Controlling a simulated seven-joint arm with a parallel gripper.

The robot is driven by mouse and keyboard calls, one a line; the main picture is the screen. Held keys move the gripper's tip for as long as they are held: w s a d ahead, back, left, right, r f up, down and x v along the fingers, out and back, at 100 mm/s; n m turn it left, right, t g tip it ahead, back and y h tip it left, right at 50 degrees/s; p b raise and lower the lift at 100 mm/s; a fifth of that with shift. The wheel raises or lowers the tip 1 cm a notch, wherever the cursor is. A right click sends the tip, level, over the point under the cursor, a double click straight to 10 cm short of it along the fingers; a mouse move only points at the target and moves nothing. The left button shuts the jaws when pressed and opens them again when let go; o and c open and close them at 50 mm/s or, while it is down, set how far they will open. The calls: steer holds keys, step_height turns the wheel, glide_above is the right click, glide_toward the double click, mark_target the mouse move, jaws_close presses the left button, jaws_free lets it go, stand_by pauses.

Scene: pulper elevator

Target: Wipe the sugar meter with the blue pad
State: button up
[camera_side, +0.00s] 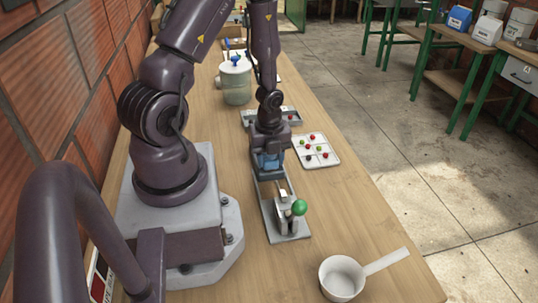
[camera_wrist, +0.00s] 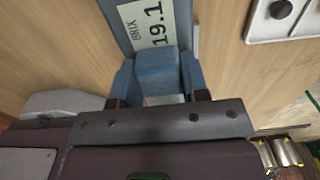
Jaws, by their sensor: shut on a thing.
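The sugar meter (camera_wrist: 127,27) is a dark grey-blue body with a pale label reading BRIX 19.1, at the top of the wrist view. In the side view I cannot pick it out with certainty. The blue pad (camera_wrist: 157,68) is between the fingers of my gripper (camera_wrist: 157,95), which is shut on it. The pad overlaps the lower end of the meter in the wrist view; I cannot tell whether they touch. In the side view my gripper (camera_side: 268,172) points down low over the bench, with the blue of the pad (camera_side: 268,160) showing.
A grey plate with a lever and green knob (camera_side: 299,207) lies just in front of my gripper. A white tray of berries (camera_side: 331,159) is to its right. A white pan (camera_side: 341,280) stands near the front edge. A lidded jar (camera_side: 236,82) stands behind.

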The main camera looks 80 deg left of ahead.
steer(key=shift+d, duration=1.95)
step_height(320, 180, up, 8)
steer(key=shift+r, duration=0.15)
glide_above(334, 193)
step_height(334, 193, down, 3)
step_height(334, 193, down, 4)
steer(key=shift+r, duration=0.1)
steer(key=shift+f, duration=2)
